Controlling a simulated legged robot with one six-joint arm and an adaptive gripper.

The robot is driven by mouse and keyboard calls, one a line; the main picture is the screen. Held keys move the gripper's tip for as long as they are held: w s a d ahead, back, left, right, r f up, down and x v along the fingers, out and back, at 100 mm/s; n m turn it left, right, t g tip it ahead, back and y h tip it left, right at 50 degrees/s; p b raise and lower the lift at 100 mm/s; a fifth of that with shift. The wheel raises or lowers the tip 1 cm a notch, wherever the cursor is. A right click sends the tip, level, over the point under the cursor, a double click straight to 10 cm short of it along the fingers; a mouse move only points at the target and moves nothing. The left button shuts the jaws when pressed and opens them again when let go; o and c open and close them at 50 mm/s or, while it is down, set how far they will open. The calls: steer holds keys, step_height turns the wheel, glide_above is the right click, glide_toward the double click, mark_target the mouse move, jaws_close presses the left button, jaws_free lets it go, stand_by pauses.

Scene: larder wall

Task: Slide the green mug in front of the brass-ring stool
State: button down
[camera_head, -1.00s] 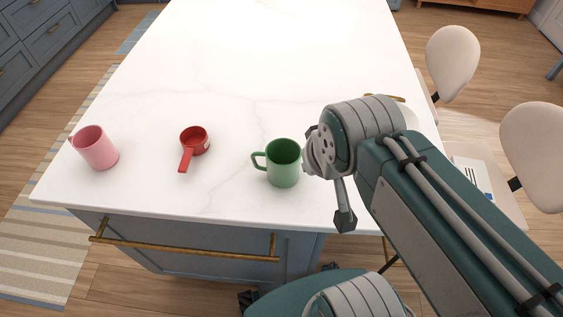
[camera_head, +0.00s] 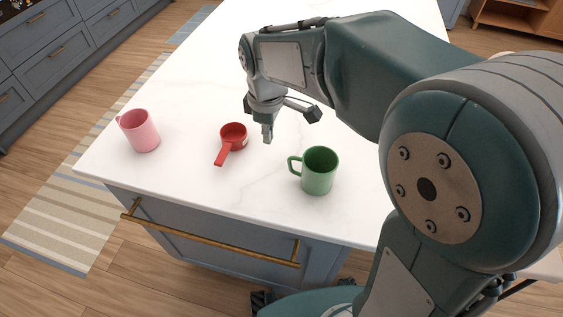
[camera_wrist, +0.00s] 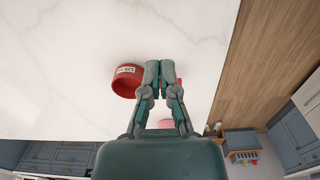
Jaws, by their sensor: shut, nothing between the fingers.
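The green mug (camera_head: 319,172) stands upright near the front edge of the white counter (camera_head: 205,75), its handle pointing left. My gripper (camera_head: 267,138) hangs fingers-down above the counter, left of and beyond the green mug, close to the right of the red cup. Its fingers (camera_wrist: 160,65) are together and hold nothing. The green mug is not visible in the wrist view. No brass-ring stool can be made out now; my arm covers most of the right side.
The red long-handled cup (camera_head: 233,137) is beside my gripper and also shows in the wrist view (camera_wrist: 124,82). The pink mug (camera_head: 141,131) stands at the left. A brass rail (camera_head: 210,243) runs along the front of the blue island.

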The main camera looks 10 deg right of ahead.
steer(key=shift+n, duration=0.3)
steer(key=f, duration=1)
steer(key=shift+w+a+f, duration=0.3)
steer(key=shift+a+f, duration=0.05)
steer(key=shift+a, duration=0.05)
steer(key=d, duration=0.1)
steer(key=s+d, duration=0.1)
steer(key=d, duration=0.1)
steer(key=shift+s, duration=0.1)
steer(key=shift+s+d, duration=0.15)
steer(key=shift+d, duration=0.2)
steer(key=shift+f, duration=0.1)
